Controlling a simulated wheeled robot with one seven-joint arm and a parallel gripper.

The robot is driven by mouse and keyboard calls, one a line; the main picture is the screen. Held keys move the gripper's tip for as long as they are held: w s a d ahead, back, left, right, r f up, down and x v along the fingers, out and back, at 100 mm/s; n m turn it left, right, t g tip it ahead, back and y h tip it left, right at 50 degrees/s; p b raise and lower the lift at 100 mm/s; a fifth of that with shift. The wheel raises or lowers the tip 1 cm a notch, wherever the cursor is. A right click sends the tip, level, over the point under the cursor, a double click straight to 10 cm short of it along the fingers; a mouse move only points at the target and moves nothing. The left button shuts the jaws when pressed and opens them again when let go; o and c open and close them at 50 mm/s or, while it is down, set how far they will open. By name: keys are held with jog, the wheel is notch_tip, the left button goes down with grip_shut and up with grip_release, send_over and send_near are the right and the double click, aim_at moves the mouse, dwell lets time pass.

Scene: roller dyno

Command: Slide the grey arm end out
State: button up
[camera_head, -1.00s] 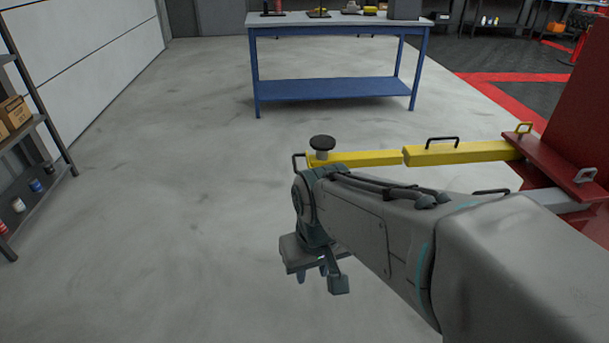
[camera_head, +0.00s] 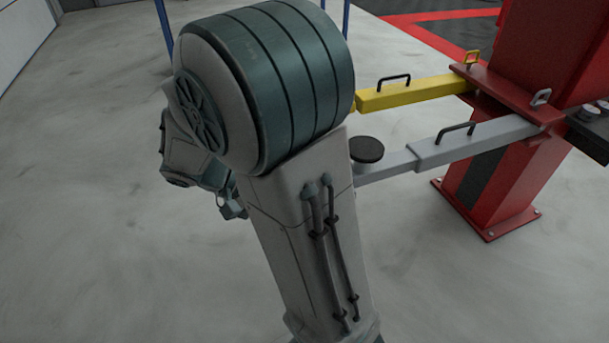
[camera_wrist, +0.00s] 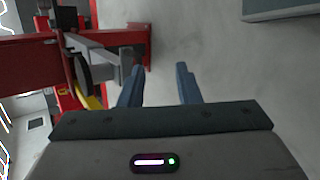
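The grey lift arm (camera_head: 480,138) reaches left from the red post. Its thinner grey end (camera_head: 385,166) carries a round black pad (camera_head: 366,150); my own arm hides part of this end. A black handle (camera_head: 457,130) stands on the thicker sleeve. In the wrist view the grey arm (camera_wrist: 107,62) appears at upper left, close to the left finger. My gripper (camera_wrist: 160,82) is open, with two blue-grey fingers apart and bare floor between them. In the head view my gripper is mostly hidden behind my arm.
A yellow lift arm (camera_head: 420,92) with its own black handle lies behind the grey one. The red post (camera_head: 490,185) stands on a bolted base at right. Concrete floor (camera_head: 500,290) is clear in front. Blue table legs (camera_head: 163,25) show at the back.

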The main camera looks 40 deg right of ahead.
jog(key=w+f+h+b, duration=0.3)
jog(key=w+h, duration=0.3)
jog(key=w, duration=0.1)
jog(key=shift+t, duration=0.4)
jog(key=b+x, duration=0.3)
jog(key=x, duration=1.1)
jog(key=shift+s+d+r, duration=0.1)
jog(key=shift+d, duration=0.25)
grip_shut()
